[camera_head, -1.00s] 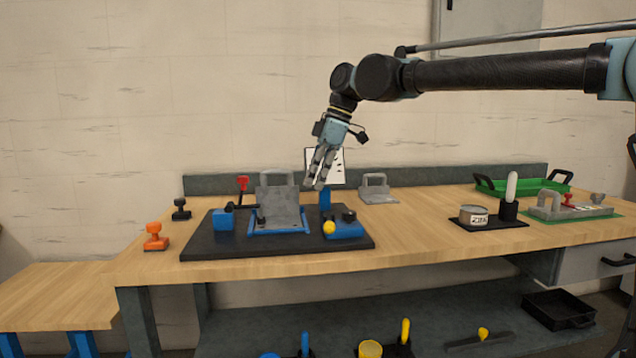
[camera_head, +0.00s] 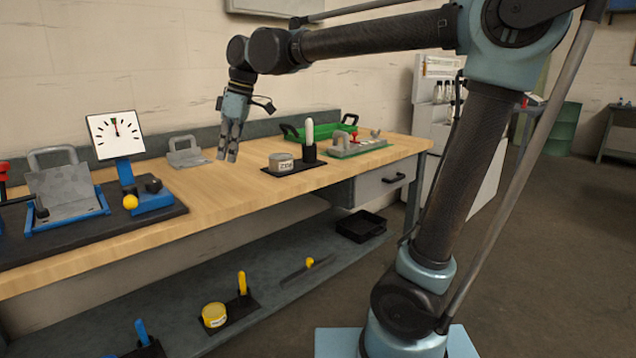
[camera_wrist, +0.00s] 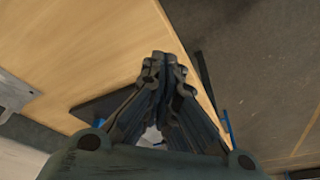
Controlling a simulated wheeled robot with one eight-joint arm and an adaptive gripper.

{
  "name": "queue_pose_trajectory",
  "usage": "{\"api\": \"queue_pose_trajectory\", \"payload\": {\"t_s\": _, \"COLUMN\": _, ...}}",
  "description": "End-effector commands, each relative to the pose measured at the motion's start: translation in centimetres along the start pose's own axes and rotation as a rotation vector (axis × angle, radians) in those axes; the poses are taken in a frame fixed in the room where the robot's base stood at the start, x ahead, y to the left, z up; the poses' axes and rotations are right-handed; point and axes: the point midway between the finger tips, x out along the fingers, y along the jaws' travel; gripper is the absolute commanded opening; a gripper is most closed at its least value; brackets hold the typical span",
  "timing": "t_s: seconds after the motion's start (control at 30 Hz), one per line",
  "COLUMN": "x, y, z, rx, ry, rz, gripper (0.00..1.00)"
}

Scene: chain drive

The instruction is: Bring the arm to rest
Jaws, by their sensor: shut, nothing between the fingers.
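My gripper (camera_head: 228,155) hangs fingers down from the raised arm, over the front part of the wooden workbench (camera_head: 235,195). Its fingers are shut and empty. It also shows in the wrist view (camera_wrist: 165,65), with the fingers close together over the bench's edge and the floor beyond. The forearm runs level to the right, to my upper arm and base. In the head view the gripper is apart from the things on the bench.
Left of my gripper stand a dial gauge (camera_head: 115,135) with a yellow knob (camera_head: 130,202) and a grey plate with a handle (camera_head: 188,152). Open floor (camera_head: 560,230) lies right.

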Motion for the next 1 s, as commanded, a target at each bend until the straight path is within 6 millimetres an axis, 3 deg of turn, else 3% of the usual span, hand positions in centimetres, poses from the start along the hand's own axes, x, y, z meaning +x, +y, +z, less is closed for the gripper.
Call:
{"api": "queue_pose_trajectory", "payload": {"t_s": 0.03, "x": 0.0, "y": 0.8, "z": 2.6, "rx": 0.061, "ry": -0.004, "rz": 0.017, "gripper": 0.00}}
{"api": "queue_pose_trajectory", "payload": {"t_s": 0.2, "x": 0.4, "y": 2.3, "z": 10.5, "rx": 0.265, "ry": -0.016, "rz": 0.071, "gripper": 0.00}}
{"api": "queue_pose_trajectory", "payload": {"t_s": 0.43, "x": 1.8, "y": 2.4, "z": 20.7, "rx": 0.541, "ry": -0.029, "rz": 0.144, "gripper": 0.00}}
{"api": "queue_pose_trajectory", "payload": {"t_s": 0.67, "x": 4.3, "y": 0.6, "z": 30.1, "rx": 0.817, "ry": -0.038, "rz": 0.216, "gripper": 0.00}}
{"api": "queue_pose_trajectory", "payload": {"t_s": 1.0, "x": 9.8, "y": -4.4, "z": 41.9, "rx": 1.226, "ry": -0.045, "rz": 0.323, "gripper": 0.00}}
